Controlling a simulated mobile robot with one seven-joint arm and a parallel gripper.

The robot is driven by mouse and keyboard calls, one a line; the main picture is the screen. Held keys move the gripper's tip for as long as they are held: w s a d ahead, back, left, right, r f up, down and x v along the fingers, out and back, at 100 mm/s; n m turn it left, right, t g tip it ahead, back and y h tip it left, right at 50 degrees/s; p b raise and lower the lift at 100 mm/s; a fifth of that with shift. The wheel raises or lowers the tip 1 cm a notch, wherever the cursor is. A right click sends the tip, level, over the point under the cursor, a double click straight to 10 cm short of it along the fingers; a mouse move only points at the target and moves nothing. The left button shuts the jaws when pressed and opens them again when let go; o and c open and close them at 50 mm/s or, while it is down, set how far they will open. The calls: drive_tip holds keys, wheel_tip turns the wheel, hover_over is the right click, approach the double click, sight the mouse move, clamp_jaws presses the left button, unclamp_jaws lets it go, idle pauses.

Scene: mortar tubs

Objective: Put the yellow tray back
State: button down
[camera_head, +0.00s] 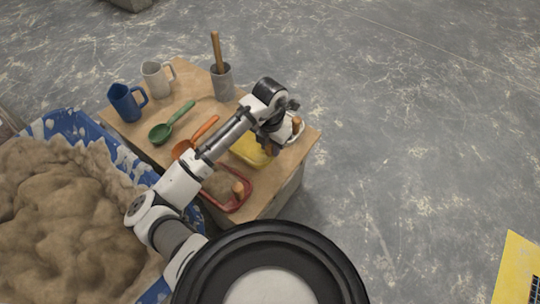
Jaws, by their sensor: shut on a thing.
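The yellow tray (247,153) is on or just above the right part of the wooden tabletop; I cannot tell whether it touches. My arm and gripper cover its upper right side. My gripper (270,144) points down at the tray's right end and is shut on it. The fingertips and their contact with the tray are mostly hidden by the wrist.
A red tray (240,205) lies at the table's front edge, and a white-rimmed tray (301,129) sits close right of my gripper. A blue mortar tub (65,122) adjoins the table.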

drive_tip(key=shift+f, duration=2.65)
drive_tip(key=shift+b, duration=0.3)
drive_tip(key=c, duration=1.1)
unclamp_jaws()
drive_tip(key=shift+o, duration=0.2)
wheel_tip(320, 180, up, 12)
drive_tip(key=shift+r+p, duration=0.1)
drive_tip(key=shift+p, duration=0.6)
drive_tip(key=shift+w, duration=0.1)
